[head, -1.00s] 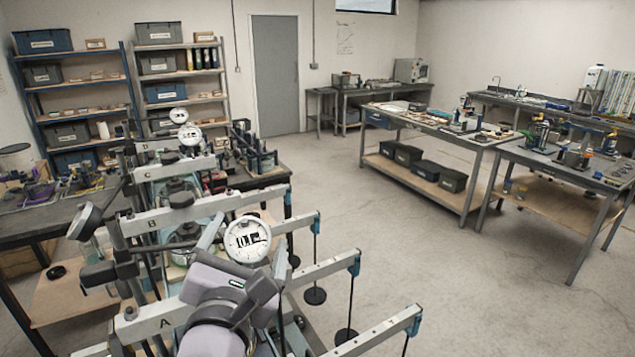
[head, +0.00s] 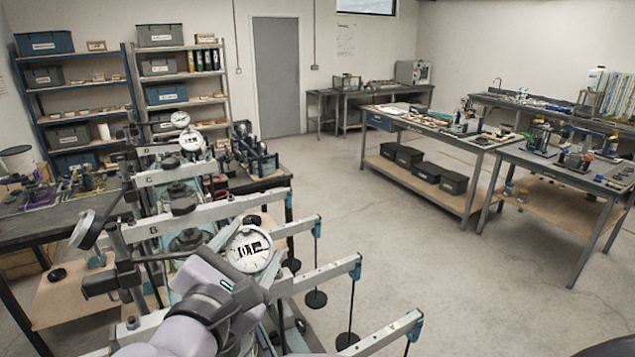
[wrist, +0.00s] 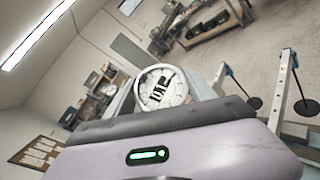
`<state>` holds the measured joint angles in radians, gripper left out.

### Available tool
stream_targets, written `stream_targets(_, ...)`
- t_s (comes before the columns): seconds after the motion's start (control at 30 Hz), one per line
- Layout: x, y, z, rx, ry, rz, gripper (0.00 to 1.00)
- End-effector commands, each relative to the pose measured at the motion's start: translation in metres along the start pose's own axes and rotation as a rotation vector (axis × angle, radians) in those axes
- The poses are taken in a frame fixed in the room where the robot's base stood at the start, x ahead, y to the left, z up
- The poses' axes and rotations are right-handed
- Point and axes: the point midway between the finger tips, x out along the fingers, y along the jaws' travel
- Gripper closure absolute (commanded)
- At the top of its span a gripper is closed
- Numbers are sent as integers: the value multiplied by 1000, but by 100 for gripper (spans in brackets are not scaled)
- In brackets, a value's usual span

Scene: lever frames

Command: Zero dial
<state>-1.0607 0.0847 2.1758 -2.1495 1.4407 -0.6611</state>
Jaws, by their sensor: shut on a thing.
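A round dial gauge (head: 250,249) with a white face and bold black markings stands among the lever arms in the head view. Its face also shows in the wrist view (wrist: 163,88), tilted, just beyond my gripper. No pointer reading is clear. My gripper (head: 236,268), grey-lilac and dark, is shut at the dial's lower left edge. In the wrist view, the gripper (wrist: 160,108) covers the dial's lower edge.
Grey lever arms (head: 220,212) lie close around the dial, with hanging black weights (head: 316,299) at right. Another gauge (head: 82,229) stands at left, seen edge-on. More white dials (head: 192,140) stand farther back. Open floor (head: 400,250) lies to the right, before the workbenches (head: 440,133).

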Motion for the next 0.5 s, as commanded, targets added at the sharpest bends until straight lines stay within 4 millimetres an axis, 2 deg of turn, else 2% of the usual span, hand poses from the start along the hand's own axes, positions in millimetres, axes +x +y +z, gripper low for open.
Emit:
stream_targets(0.13, 0, 2, 2, 85, 1, -108, 77)
stream_targets(0.4, 0, -1, 0, 93, 0, -118, 77)
stream_targets(0.43, 0, -1, 0, 93, 0, -118, 31)
stream_targets(0.5, 0, -1, 0, 93, 0, -118, 17)
